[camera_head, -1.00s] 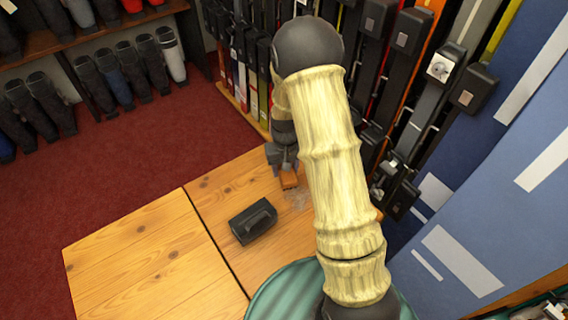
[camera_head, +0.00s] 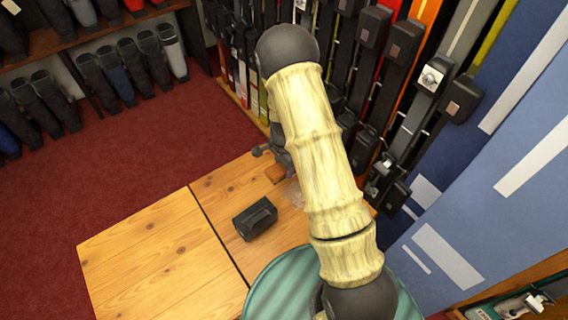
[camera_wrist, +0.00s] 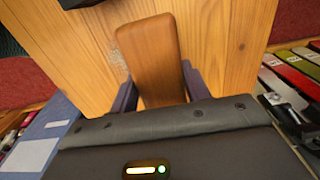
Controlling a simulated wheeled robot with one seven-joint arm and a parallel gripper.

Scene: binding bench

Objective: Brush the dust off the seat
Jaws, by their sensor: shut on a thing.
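My gripper (camera_wrist: 158,92) is shut on a brown wooden block-like brush (camera_wrist: 150,55), with a finger on each side of it. In the head view the brush (camera_head: 276,173) shows partly beside my arm, over the far right part of the wooden seat (camera_head: 226,187). The brush's underside is hidden, so I cannot tell whether it touches the wood. A pale patch of dust (camera_head: 294,194) lies on the seat near the brush, partly behind my arm. The dust (camera_wrist: 118,62) also shows left of the brush in the wrist view.
A black box-like object with a handle (camera_head: 255,219) stands on the wood near the seam. Racks of skis (camera_head: 400,110) and blue panels (camera_head: 480,200) stand close on the right. Boots line shelves (camera_head: 75,50) at the back left. Red carpet (camera_head: 130,170) is clear.

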